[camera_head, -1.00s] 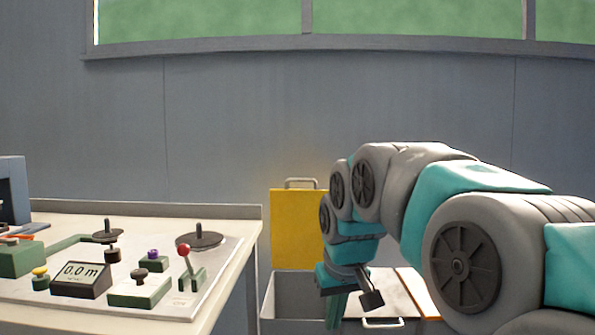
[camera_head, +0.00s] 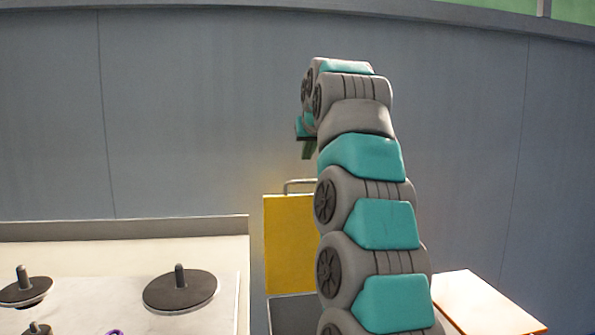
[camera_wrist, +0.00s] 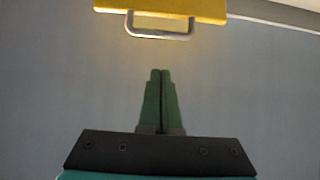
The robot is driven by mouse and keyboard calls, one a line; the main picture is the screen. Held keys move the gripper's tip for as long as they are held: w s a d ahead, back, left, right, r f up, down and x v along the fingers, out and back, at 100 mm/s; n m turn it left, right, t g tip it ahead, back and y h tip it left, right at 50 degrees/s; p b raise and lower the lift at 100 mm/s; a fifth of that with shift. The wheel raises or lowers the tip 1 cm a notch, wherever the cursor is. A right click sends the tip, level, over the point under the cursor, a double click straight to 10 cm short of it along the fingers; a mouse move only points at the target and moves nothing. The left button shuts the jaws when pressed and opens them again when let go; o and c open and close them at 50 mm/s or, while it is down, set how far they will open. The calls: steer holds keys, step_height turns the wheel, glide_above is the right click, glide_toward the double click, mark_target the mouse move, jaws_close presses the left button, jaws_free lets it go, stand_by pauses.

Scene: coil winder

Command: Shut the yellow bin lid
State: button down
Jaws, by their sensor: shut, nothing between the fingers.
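The yellow bin lid (camera_head: 290,243) stands upright and open against the grey wall, with a metal handle (camera_head: 299,183) along its top edge. In the wrist view the lid's yellow edge (camera_wrist: 165,9) and its handle (camera_wrist: 158,33) show at the top. My gripper (camera_head: 308,152) is above and behind the lid's top edge, seen past my arm. In the wrist view my gripper (camera_wrist: 161,72) is shut and empty, with its fingertips apart from the handle. The open bin (camera_head: 292,314) below is mostly hidden by my arm and the frame edge.
The bench (camera_head: 230,262) on the left carries dark round discs (camera_head: 180,291) with upright pegs. A white board with an orange edge (camera_head: 488,305) is at the lower right. The grey wall (camera_head: 200,110) is close behind the lid.

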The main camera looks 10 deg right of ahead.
steer(key=shift+s+f+x, duration=0.15)
steer(key=shift+f+x, duration=0.05)
steer(key=shift+x, duration=1.15)
steer(key=shift+s+f+x, duration=0.15)
steer(key=shift+f+x, duration=0.1)
steer(key=shift+x, duration=1.15)
steer(key=shift+s+f+x, duration=0.15)
steer(key=shift+f+x, duration=0.05)
steer(key=shift+x, duration=1.15)
steer(key=shift+s+f, duration=0.15)
steer(key=shift+s, duration=0.2)
steer(key=shift+s+f+b, duration=0.15)
steer(key=shift+b, duration=0.25)
